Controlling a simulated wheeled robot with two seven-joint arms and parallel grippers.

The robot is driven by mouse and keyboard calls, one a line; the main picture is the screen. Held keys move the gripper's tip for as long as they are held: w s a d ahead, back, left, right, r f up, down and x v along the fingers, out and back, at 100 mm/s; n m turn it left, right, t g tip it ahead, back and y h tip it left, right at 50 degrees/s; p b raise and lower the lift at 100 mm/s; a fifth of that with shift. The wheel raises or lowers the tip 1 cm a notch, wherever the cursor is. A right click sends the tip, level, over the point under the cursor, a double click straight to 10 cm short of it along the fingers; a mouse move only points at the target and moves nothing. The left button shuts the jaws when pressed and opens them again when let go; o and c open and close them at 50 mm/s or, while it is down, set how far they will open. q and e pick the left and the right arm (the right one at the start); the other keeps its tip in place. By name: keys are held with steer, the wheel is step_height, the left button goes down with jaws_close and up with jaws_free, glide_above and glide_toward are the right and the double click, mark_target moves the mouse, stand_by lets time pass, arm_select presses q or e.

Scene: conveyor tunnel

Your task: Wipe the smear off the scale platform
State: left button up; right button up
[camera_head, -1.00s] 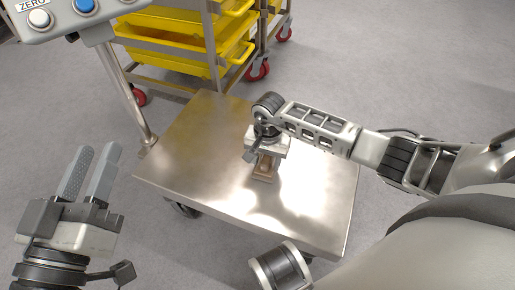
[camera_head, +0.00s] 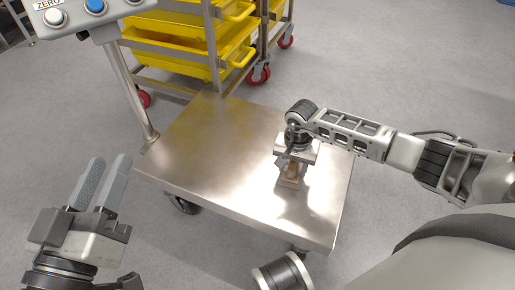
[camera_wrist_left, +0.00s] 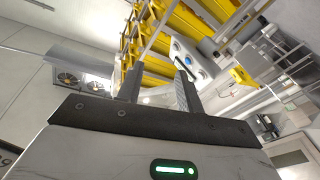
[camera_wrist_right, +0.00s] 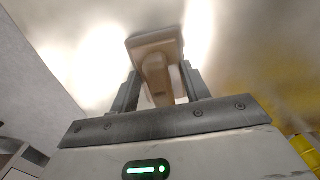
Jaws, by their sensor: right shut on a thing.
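The scale platform (camera_head: 215,165) is a shiny steel plate in the middle of the head view. My right gripper (camera_head: 293,168) is over its right part, shut on the handle of a tan-brown wiping block (camera_head: 290,183). The block appears to rest on the plate; its handle between the fingers shows in the right wrist view (camera_wrist_right: 155,75). I cannot make out a clear smear: a dull yellowish tint near the far edge may be a reflection, and bright glare covers the near part. My left gripper (camera_head: 103,183) is open and empty, left of the platform.
A post (camera_head: 130,95) with a button panel (camera_head: 90,12) rises at the platform's left corner. A rack of yellow bins (camera_head: 175,60) on red casters stands behind the platform. Grey floor is clear at the right.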

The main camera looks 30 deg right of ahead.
steer(key=shift+s+d, duration=0.55)
steer(key=shift+s, duration=0.05)
steer(key=shift+r+p, duration=0.3)
steer(key=shift+p, duration=0.1)
steer(key=shift+r, duration=0.8)
steer(key=shift+r+p, duration=0.5)
steer(key=shift+p, duration=0.15)
steer(key=shift+r+p, duration=0.3)
steer(key=shift+r, duration=0.1)
step_height(320, 180, up, 4)
steer(key=p, duration=0.3)
steer(key=shift+f, duration=0.25)
arm_select(q)
steer(key=s+f+g, duration=0.1)
steer(key=f+g+y, duration=0.1)
steer(key=s+a+f+y, duration=0.1)
steer(key=f, duration=0.1)
steer(key=shift+s+g, duration=0.35)
steer(key=shift+g, duration=0.05)
arm_select(e)
steer(key=shift+r, duration=0.3)
steer(key=shift+a, duration=0.1)
